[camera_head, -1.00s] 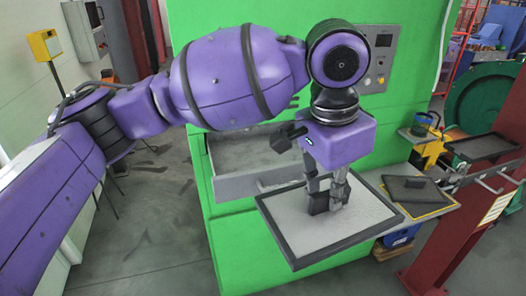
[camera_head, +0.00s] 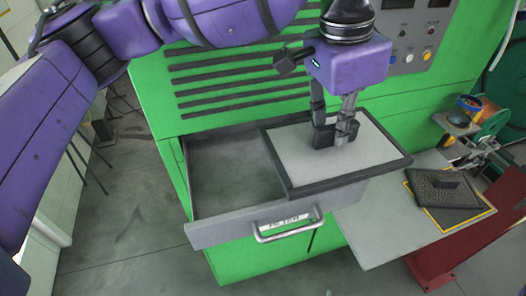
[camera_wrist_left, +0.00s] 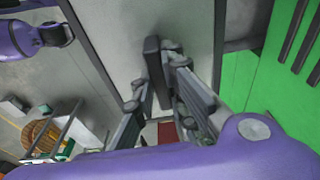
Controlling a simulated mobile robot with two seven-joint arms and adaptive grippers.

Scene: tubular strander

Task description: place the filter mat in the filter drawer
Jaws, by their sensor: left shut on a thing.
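The filter mat (camera_head: 335,160) is a light grey pad with a dark frame. My left gripper (camera_head: 336,135) is shut on the dark grip piece in the middle of its top. In the left wrist view the fingers (camera_wrist_left: 165,75) close on this dark bar, with the pale mat (camera_wrist_left: 120,40) behind it. The filter drawer (camera_head: 215,235) is pulled out of the green cabinet, grey, with a handle and a label on its front. The mat hangs above the drawer's right part and covers it; the left part of the drawer floor is visible and empty. My right gripper is not in view.
A grey side table (camera_head: 375,225) stands right of the drawer. The slatted green cabinet (camera_head: 150,90) stands behind the drawer. A dark red beam (camera_head: 450,262) is at lower right.

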